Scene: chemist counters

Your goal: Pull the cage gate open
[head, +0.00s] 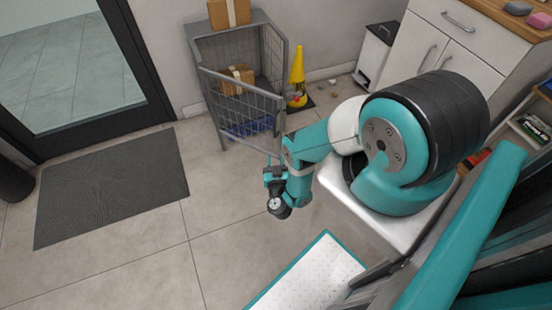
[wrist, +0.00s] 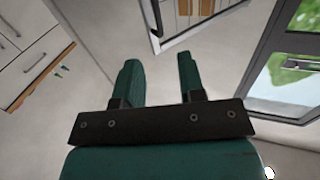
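The grey wire-mesh cage (head: 192,50) stands against the wall in the head view. Its gate (head: 240,110) stands out from the front at an angle, partly open, with a gap above and behind it. My gripper (head: 274,172) is close by the gate's free right edge in the head view; I cannot tell there whether they touch. In the wrist view my gripper (wrist: 160,70) has its two dark teal fingers apart, with only floor between them. A framed structure at the top of the wrist view is cut off, and I cannot tell whether it is the cage.
A cardboard box (head: 228,12) is on the cage and another box (head: 236,79) is inside. A yellow cone-shaped object (head: 297,76) stands right of the cage. A dark mat (head: 110,185) lies by the glass door (head: 65,65). White cabinets (head: 440,45) are at right. Floor before the cage is clear.

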